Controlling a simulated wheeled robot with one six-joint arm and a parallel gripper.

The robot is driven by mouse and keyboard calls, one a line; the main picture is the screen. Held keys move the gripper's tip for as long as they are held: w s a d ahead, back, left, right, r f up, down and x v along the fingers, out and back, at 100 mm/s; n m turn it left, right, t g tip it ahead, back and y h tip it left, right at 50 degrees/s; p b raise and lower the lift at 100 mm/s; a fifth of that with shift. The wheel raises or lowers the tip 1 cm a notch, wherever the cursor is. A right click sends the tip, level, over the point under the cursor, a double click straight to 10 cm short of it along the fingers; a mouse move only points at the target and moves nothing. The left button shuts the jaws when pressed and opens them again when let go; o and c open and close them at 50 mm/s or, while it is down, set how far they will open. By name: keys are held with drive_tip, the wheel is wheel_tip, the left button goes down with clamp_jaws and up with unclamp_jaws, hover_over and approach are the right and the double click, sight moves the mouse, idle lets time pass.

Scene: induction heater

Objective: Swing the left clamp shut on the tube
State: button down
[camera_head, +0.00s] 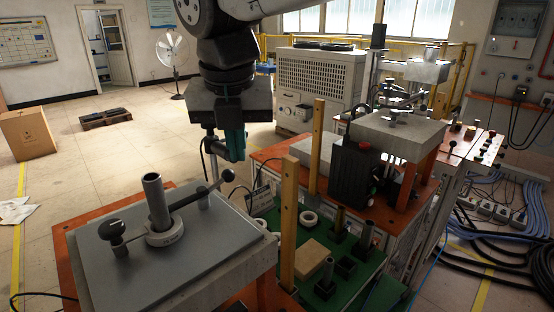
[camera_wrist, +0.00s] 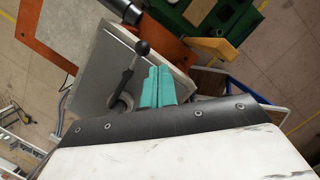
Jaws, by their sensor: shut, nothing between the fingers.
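The left clamp station has a grey plate (camera_head: 205,235) with an upright grey tube (camera_head: 158,203) standing in a pale ring (camera_head: 165,238). A dark clamp lever (camera_head: 198,194) reaches from beside the tube up to the right and ends in a black ball knob (camera_head: 228,175). A second black knob (camera_head: 110,231) sits left of the ring. My gripper (camera_head: 235,146) has teal fingers and is shut and empty, just above the ball knob. In the wrist view, the fingers (camera_wrist: 158,88) lie together beside the lever's knob (camera_wrist: 142,47). Whether they touch it is unclear.
A yellow post (camera_head: 289,222) stands right of the plate. A green tray (camera_head: 352,268) with several small parts lies beyond it. A second station (camera_head: 405,135) with a black unit (camera_head: 352,170) is farther right. Open floor lies behind and left.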

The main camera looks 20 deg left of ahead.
drive_tip(key=v, duration=0.4)
drive_tip(key=shift+w+d, duration=0.1)
drive_tip(key=shift+d, duration=0.15)
idle(0.8)
drive_tip(key=d+f+m+g+h, duration=0.1)
drive_tip(key=d+f+m, duration=0.3)
drive_tip(key=d+m, duration=0.65)
drive_tip(key=d+f+m+g, duration=0.1)
drive_tip(key=d+f+m, duration=0.3)
drive_tip(key=d+m, duration=0.65)
drive_tip(key=s+d+f+m, duration=0.2)
drive_tip(key=s+d+m, duration=0.1)
drive_tip(key=d+m, duration=0.3)
drive_tip(key=s+d+f+m, duration=0.3)
drive_tip(key=d+m, duration=0.3)
drive_tip(key=d, duration=0.4)
drive_tip(key=s+d+f+m, duration=0.2)
drive_tip(key=s+d+m, duration=0.3)
drive_tip(key=d+m, duration=0.2)
drive_tip(key=shift+d+f+t, duration=0.3)
drive_tip(key=shift+d+f, duration=0.05)
drive_tip(key=shift+d, duration=0.35)
